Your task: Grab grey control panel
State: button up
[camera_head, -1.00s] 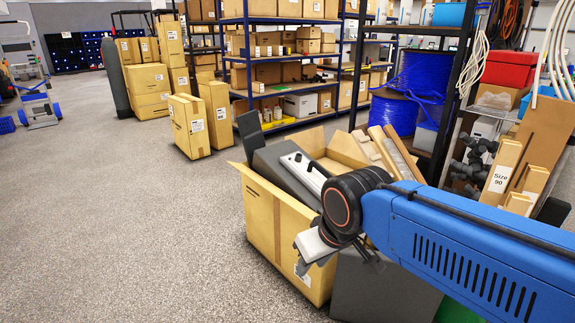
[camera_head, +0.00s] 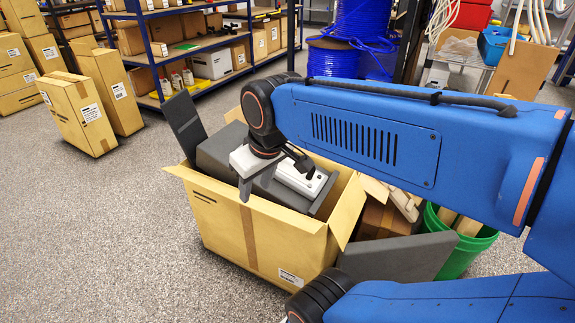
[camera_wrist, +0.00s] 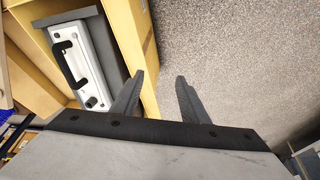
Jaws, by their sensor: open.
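The grey control panel, a grey block with a white face (camera_head: 303,181) and a dark handle, lies tilted in an open cardboard box (camera_head: 281,246). My gripper (camera_head: 245,188) hangs over the box's near rim in the head view, pointing down and overlapping the panel's near side. In the wrist view, the panel's white face (camera_wrist: 86,52) and black handle are at the upper left. The panel's lower part is hidden in the box.
A grey flat board (camera_head: 400,257) leans right of the box, near a green bin (camera_head: 468,255) with wooden pieces. Tall cartons (camera_head: 85,115) and blue-framed shelves (camera_head: 135,62) stand behind. The speckled floor at left is clear.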

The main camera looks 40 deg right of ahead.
jog(key=w+d+r+n+g, duration=0.2)
jog(key=w+d+r, duration=0.3)
jog(key=w+d, duration=0.65)
jog(key=w+d+n+g, duration=0.1)
jog(key=w+d, duration=0.3)
jog(key=d, duration=0.3)
jog(key=w+d+g, duration=0.1)
jog(key=w+d, duration=0.3)
jog(key=d, duration=0.4)
jog(key=f, duration=1.1)
jog(key=shift+w+a+f, duration=0.15)
jog(key=shift+w+f, duration=0.05)
jog(key=shift+f, duration=0.2)
jog(key=shift+w+a+f, duration=0.1)
jog(key=shift+a+f, duration=0.05)
jog(key=shift+f, duration=2.55)
jog(key=shift+c, duration=0.6)
grip_shut()
jog(key=shift+r, duration=0.1)
